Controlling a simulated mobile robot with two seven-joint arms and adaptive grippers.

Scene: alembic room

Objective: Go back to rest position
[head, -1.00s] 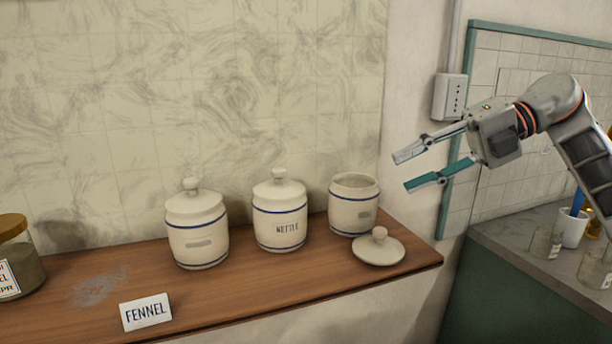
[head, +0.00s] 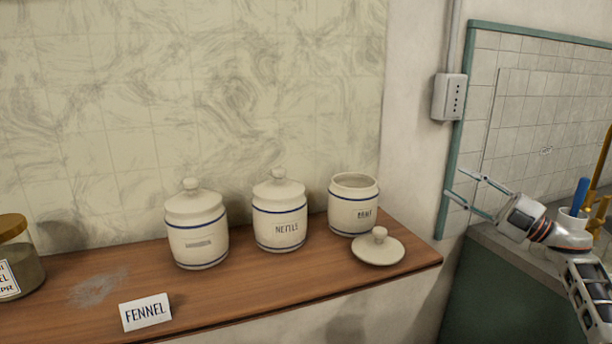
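My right gripper (head: 464,187) is at the right of the head view, beyond the right end of the wooden shelf. Its two fingers are spread apart with nothing between them. My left gripper is not in the head view. An uncovered white jar with a blue band (head: 353,206) stands near the shelf's right end, apart from my gripper. Its lid (head: 378,247) lies on the shelf in front of it.
A lidded jar marked NETTLE (head: 280,214) and another lidded jar (head: 196,229) stand on the wooden shelf (head: 240,300). A FENNEL card (head: 146,312) and a glass jar (head: 18,262) are at left. A blue-handled tool (head: 580,194) stands near my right arm, above a grey counter.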

